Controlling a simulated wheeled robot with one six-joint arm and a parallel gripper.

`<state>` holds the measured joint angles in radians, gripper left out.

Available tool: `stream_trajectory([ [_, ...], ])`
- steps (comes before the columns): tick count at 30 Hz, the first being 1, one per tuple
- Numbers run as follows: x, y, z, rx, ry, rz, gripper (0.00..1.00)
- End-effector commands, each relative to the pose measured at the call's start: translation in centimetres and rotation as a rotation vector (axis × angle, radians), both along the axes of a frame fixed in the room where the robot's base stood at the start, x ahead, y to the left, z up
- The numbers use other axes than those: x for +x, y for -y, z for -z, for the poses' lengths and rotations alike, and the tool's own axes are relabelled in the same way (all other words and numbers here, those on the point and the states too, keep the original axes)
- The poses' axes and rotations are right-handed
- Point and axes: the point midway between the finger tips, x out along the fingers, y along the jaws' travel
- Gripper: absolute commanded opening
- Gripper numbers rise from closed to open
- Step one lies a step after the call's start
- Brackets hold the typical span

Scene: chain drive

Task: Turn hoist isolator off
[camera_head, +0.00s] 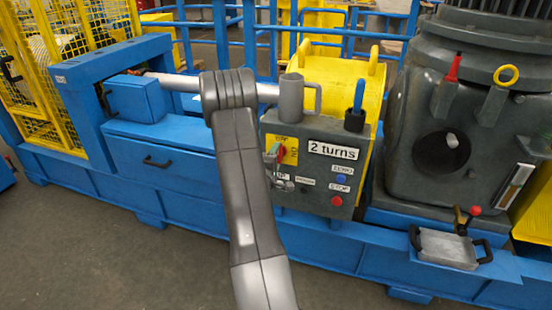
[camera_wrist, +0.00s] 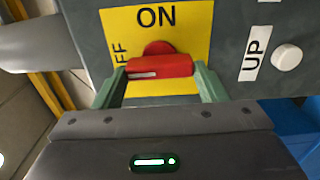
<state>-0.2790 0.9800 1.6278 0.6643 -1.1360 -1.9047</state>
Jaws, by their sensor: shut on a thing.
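The hoist isolator is a red handle (camera_wrist: 160,66) on a yellow plate (camera_wrist: 195,20) marked ON and OFF. In the wrist view the handle lies nearly level, with its white mark at the left end, on the side of the OFF lettering. ON is above the handle. My gripper (camera_wrist: 160,82) has its green fingers at the two ends of the handle and is shut on it. In the head view the yellow plate (camera_head: 290,148) is on the grey control panel (camera_head: 318,185), and my arm hides most of the gripper.
The panel also has a "2 turns" label (camera_head: 333,150), a blue button (camera_head: 341,179) and a red button (camera_head: 337,201). A grey mug-like holder (camera_head: 291,97) and a blue-handled tool (camera_head: 357,105) stand on top. A white button (camera_wrist: 287,57) marked UP is close right of my gripper.

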Motion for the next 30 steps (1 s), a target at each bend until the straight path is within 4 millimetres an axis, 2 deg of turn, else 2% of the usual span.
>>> stream_trajectory([
  [1, 0.0, 0.0, 0.1, -0.002, -0.004, -0.001, 0.43],
  [2, 0.0, 0.0, 0.1, -0.002, -0.004, -0.001, 0.71],
  [4, 0.0, 0.0, 0.1, -0.001, -0.003, -0.001, 0.85],
  [5, 0.0, 0.0, 0.1, -0.001, -0.003, -0.001, 0.87],
  [13, -0.1, 0.0, 0.0, -0.001, -0.001, -0.001, 0.87],
  [17, -0.9, -0.4, 0.1, 0.000, -0.003, -0.002, 0.87],
  [20, -2.5, -0.9, 0.1, -0.001, -0.004, -0.003, 0.87],
  [30, -9.8, -3.4, 0.1, -0.002, -0.005, -0.005, 0.87],
])
